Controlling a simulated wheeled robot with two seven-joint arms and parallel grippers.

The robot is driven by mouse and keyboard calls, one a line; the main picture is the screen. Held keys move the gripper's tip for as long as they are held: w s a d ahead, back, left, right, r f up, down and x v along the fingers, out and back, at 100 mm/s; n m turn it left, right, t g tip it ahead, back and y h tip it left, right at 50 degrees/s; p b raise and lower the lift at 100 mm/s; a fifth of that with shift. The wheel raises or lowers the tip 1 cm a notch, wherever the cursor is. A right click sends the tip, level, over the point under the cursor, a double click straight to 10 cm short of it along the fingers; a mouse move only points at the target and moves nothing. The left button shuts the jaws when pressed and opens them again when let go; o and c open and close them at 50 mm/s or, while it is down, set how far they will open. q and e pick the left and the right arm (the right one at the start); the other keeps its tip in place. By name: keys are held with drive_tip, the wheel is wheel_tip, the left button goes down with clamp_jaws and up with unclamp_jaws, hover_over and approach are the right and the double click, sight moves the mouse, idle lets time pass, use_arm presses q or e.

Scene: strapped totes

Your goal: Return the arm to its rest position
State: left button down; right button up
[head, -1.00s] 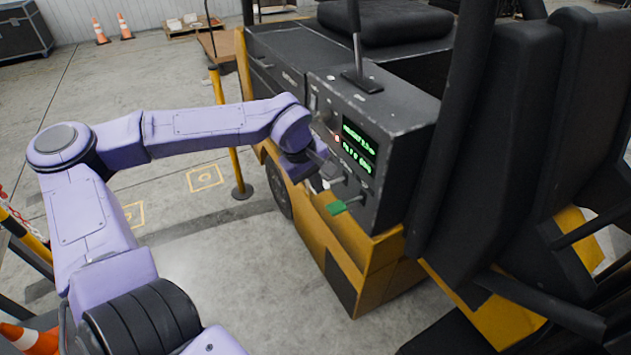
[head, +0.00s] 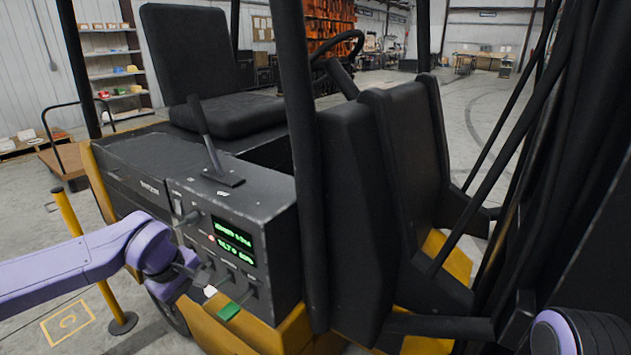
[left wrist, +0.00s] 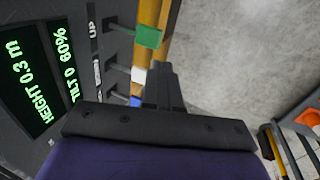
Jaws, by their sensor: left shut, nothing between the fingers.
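My left arm comes in from the left in the head view. Its gripper (head: 203,279) is at the front of the forklift's dark control panel (head: 258,220), close to the small levers below the display. In the left wrist view the dark fingers (left wrist: 163,84) are together with nothing between them. They are beside the lever with a white tip (left wrist: 138,75) and the one with a blue tip (left wrist: 135,101). A lever with a green tip (left wrist: 148,36) stands farther along. I cannot tell whether the fingers touch a lever. My right gripper is out of view.
The display (left wrist: 30,75) reads height 0.3 m and tilt 0 60%. A tall black lever (head: 207,140) stands on top of the panel housing. A yellow post (head: 88,255) stands left of the forklift, near my left arm. Open concrete floor shows at the left.

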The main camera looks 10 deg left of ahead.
use_arm(q)
wheel_tip(320, 180, down, 15)
drive_tip(key=s+n+t+y+b, duration=0.2)
drive_tip(key=n+t+y, duration=0.15)
drive_tip(key=y, duration=0.25)
drive_tip(key=s+d+f+m+g+b, duration=0.1)
drive_tip(key=s+f+m+g, duration=0.1)
drive_tip(key=s+f+m, duration=0.3)
drive_tip(key=s+d+f+m+g+h+b, duration=0.1)
drive_tip(key=s+f+m, duration=0.4)
drive_tip(key=s+f, duration=0.9)
drive_tip(key=s+d, duration=0.1)
drive_tip(key=s, duration=0.3)
drive_tip(key=shift+s+g, duration=0.25)
drive_tip(key=shift+g, duration=0.1)
